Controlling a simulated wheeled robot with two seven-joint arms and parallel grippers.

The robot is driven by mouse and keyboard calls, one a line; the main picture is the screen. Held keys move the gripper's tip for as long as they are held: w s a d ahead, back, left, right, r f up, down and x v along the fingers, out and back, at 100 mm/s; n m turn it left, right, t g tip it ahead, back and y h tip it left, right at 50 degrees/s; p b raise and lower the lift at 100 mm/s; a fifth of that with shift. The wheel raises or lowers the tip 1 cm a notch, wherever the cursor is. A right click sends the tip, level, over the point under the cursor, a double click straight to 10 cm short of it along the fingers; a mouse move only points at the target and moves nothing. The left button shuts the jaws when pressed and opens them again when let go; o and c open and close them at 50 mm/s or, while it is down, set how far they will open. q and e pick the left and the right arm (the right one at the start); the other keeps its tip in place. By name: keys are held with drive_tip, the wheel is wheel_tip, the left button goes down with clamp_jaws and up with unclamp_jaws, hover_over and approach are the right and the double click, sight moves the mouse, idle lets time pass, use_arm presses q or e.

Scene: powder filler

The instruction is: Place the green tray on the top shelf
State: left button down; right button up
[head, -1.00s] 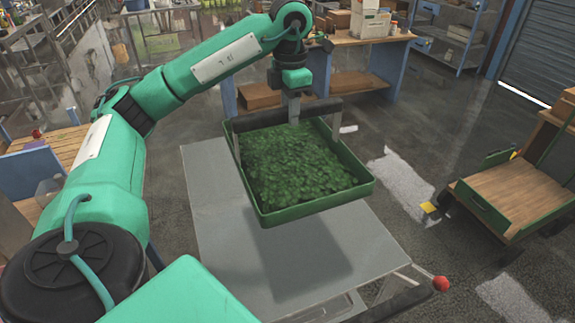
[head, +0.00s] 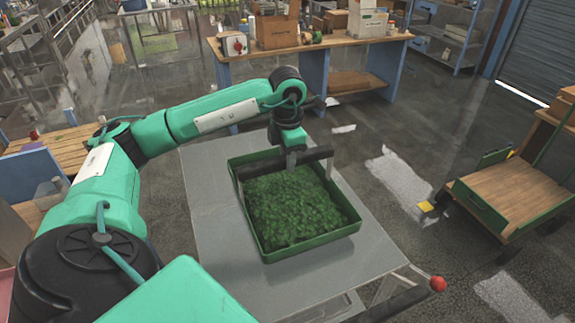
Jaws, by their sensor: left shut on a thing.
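The green tray (head: 312,244), filled with green leafy material (head: 290,205), is level over the middle of a flat grey top surface (head: 215,205). It looks to rest on the surface or lie just above it; I cannot tell which. My left gripper (head: 287,175) is over the tray's far part, its wide dark bar across it and its fingers down at the tray. It is shut on the tray. The tray's underside is hidden. My right gripper is not in view.
A wooden cart (head: 515,190) is at the right. A workbench (head: 330,48) with boxes stands behind. Bare grey surface shows around the tray, and open floor lies to the right.

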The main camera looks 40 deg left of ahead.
use_arm(q)
wheel_tip(320, 180, down, 2)
drive_tip(key=shift+f+p, duration=0.2)
drive_tip(key=shift+p, duration=0.15)
drive_tip(key=shift+f, duration=0.3)
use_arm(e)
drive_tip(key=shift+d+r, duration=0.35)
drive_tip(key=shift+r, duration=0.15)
use_arm(q)
drive_tip(key=shift+f, duration=0.1)
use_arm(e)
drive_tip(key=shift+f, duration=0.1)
use_arm(q)
drive_tip(key=c, duration=1.1)
unclamp_jaws()
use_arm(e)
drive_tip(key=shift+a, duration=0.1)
